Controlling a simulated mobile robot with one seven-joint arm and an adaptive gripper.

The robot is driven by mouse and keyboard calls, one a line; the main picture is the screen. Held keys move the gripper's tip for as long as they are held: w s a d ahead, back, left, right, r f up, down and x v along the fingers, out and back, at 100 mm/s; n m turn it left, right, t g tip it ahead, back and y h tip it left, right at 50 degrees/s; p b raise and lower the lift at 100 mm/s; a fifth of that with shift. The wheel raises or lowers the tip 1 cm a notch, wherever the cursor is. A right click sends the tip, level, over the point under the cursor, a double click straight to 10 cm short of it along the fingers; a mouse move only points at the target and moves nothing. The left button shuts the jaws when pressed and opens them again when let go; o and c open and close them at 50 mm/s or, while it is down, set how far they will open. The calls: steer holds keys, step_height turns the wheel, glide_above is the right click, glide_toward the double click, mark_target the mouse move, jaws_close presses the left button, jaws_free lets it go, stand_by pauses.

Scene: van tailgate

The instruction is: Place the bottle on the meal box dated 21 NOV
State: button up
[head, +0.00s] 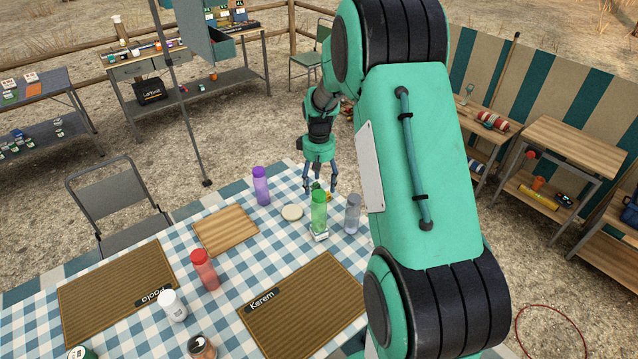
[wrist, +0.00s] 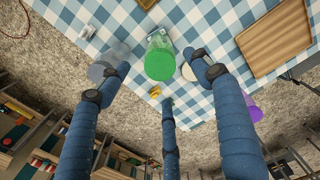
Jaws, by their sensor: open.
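Several bottles stand upright on a checked tablecloth in the head view: green (head: 319,211), grey (head: 352,214), purple (head: 261,186) and red (head: 204,269). I cannot tell which one the task means. My gripper (head: 319,186) hangs at the table's far edge, just behind the green bottle, its fingers spread and empty. In the wrist view the green cap (wrist: 159,64) lies between the spread fingers, apart from them; the grey bottle (wrist: 105,68) is partly behind the left finger. I cannot make out a meal box dated 21 NOV; distant labels are too small to read.
Placemats marked Kerem (head: 305,306) and Paola (head: 115,290), a wooden board (head: 226,231), a pale round lid or disc (head: 292,212) and a white bottle (head: 172,305) lie or stand on the table. A folding chair (head: 116,208) stands behind it. Side tables hold small items.

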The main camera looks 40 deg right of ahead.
steer(key=s+a+r+t, duration=0.1)
steer(key=s+a+r, duration=0.4)
steer(key=a+r, duration=0.45)
steer(key=s+a+r+t, duration=0.2)
steer(key=s+a+r, duration=0.2)
steer(key=a+r, duration=0.55)
steer(key=s+a+r+t, duration=0.1)
steer(key=s+a+r, duration=0.1)
steer(key=s+a, duration=0.2)
steer(key=s+a+r, duration=0.3)
steer(key=s+a, duration=0.1)
steer(key=s, duration=0.6)
steer(key=s+a+r+t, duration=0.1)
steer(key=s+a+r, duration=0.2)
steer(key=s, duration=0.4)
steer(key=shift+a+r+t, duration=0.2)
steer(key=shift+a+t, duration=0.1)
steer(key=shift+a, duration=0.2)
